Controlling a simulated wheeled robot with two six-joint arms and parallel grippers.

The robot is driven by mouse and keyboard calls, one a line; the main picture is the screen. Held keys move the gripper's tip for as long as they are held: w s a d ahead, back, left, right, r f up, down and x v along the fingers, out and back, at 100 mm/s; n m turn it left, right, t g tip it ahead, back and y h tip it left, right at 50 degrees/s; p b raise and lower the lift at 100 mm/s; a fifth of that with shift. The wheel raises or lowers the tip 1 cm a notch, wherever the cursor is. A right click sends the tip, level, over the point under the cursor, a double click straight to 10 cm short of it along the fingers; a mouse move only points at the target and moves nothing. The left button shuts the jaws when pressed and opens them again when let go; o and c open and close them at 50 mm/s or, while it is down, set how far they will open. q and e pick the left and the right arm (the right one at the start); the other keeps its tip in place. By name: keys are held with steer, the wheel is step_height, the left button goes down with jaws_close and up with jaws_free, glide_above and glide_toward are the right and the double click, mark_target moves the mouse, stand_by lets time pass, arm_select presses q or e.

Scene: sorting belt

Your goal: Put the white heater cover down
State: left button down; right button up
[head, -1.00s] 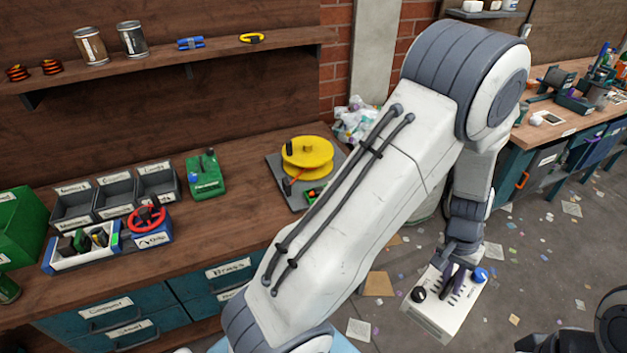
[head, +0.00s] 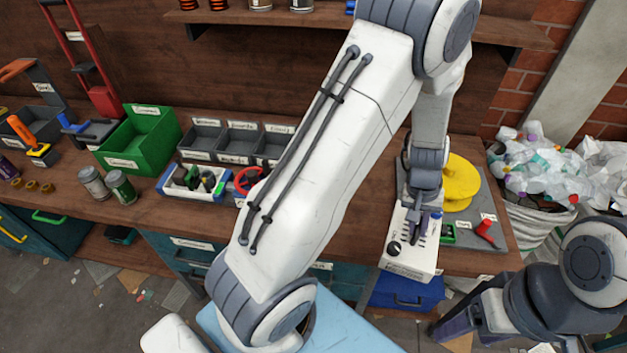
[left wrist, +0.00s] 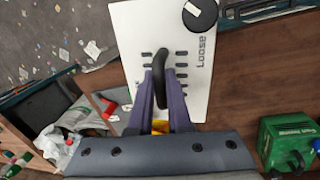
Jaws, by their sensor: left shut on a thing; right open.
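The white heater cover (head: 407,262) is a pale panel with slots, a black knob and a dark handle. It is at the front edge of the wooden bench, right of my forearm in the head view. My left gripper (head: 423,212) is above it, shut on the handle (left wrist: 159,82). In the left wrist view the cover (left wrist: 200,98) reads "Loose". I cannot tell whether it touches the bench. My right gripper (head: 452,326) is at the lower right, away from the cover and open.
A grey mat (head: 490,200) with a yellow disc (head: 460,182) lies beside the cover. A red part (head: 486,231) is near its front. A bag of plastic waste (head: 545,165) stands right. Grey bins (head: 205,140) and a green bin (head: 145,140) are left. My arm hides mid-bench.

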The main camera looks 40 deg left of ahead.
arm_select(q)
steer(key=s+a+n+y, duration=0.1)
steer(key=s+a+n, duration=0.2)
steer(key=a+n, duration=0.35)
steer(key=s+a+n+t+y, duration=0.1)
steer(key=s+a+n, duration=0.1)
steer(key=a+n, duration=0.45)
steer(key=s+a+n+y, duration=0.1)
steer(key=s+a+n, duration=0.2)
steer(key=a+n, duration=0.4)
steer(key=shift+n, duration=0.3)
steer(key=w+a+f+b, duration=0.1)
steer(key=w+a+f, duration=0.1)
steer(key=f, duration=0.2)
steer(key=w+a+f+b, duration=0.1)
steer(key=a+f, duration=0.2)
steer(key=w+a+f+b, duration=0.1)
steer(key=w+a+f, duration=0.1)
steer(key=a+f, duration=0.1)
steer(key=shift+w+a+f, duration=0.1)
steer(key=shift+w+f, duration=0.25)
steer(key=shift+f, duration=0.5)
steer(key=shift+r, duration=0.15)
